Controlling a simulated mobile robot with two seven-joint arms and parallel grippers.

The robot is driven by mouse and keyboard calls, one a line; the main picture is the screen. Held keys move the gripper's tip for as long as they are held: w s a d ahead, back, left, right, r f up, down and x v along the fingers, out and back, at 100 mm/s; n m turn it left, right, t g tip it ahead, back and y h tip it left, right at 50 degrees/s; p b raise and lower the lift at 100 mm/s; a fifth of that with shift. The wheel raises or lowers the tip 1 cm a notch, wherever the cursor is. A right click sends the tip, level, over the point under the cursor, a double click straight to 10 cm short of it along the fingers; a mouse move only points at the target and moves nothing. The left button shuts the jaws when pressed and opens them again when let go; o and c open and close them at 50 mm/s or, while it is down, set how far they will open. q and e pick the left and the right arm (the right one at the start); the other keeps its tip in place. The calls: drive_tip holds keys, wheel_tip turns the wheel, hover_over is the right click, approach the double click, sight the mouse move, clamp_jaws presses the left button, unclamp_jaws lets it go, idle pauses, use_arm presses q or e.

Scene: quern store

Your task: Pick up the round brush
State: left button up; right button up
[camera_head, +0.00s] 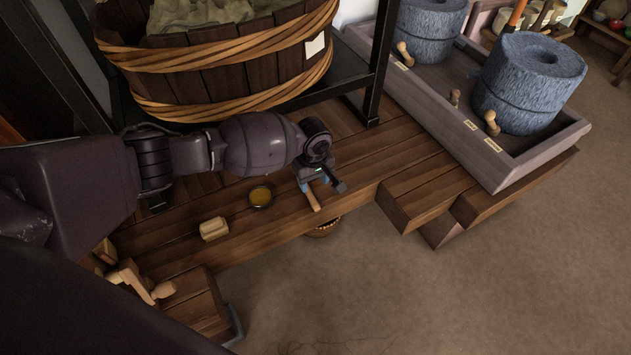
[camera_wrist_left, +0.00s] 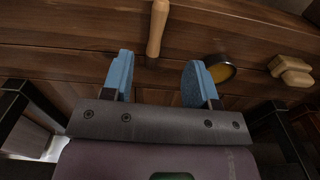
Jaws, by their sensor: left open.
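My left gripper (camera_head: 322,182) is open over the wooden platform, its two blue-padded fingers apart and nothing between them. A light wooden handle-shaped piece (camera_head: 313,200) lies just beyond the fingertips near the platform's front edge. In the left wrist view the same handle-shaped piece (camera_wrist_left: 158,28) lines up with the gap between the fingers and is apart from both. No bristles show on it, so I cannot tell whether it is the round brush. My right gripper is not in view.
A small dark bowl with yellow contents (camera_head: 260,196) and a pale wooden block (camera_head: 213,229) lie left of the gripper. A large wooden tub (camera_head: 220,75) stands behind. Stone querns (camera_head: 528,85) sit in a tray at right.

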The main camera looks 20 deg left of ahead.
sight(314, 201)
use_arm(q)
drive_tip(key=shift+s+f+b, duration=0.2)
drive_tip(key=shift+f+b, duration=0.1)
drive_tip(key=shift+f, duration=0.55)
wheel_tip(314, 201, down, 4)
drive_tip(key=shift+s+r+b, duration=0.1)
drive_tip(key=shift+s+b, duration=0.05)
drive_tip(key=shift+b, duration=0.6)
drive_tip(key=shift+f, duration=0.3)
drive_tip(key=f+b, duration=0.2)
drive_tip(key=f, duration=0.1)
drive_tip(key=f+b, duration=0.1)
drive_tip(key=f, duration=0.1)
drive_tip(key=shift+w, duration=0.35)
drive_tip(key=shift+w+r, duration=0.1)
drive_tip(key=shift+r, duration=0.1)
clamp_jaws()
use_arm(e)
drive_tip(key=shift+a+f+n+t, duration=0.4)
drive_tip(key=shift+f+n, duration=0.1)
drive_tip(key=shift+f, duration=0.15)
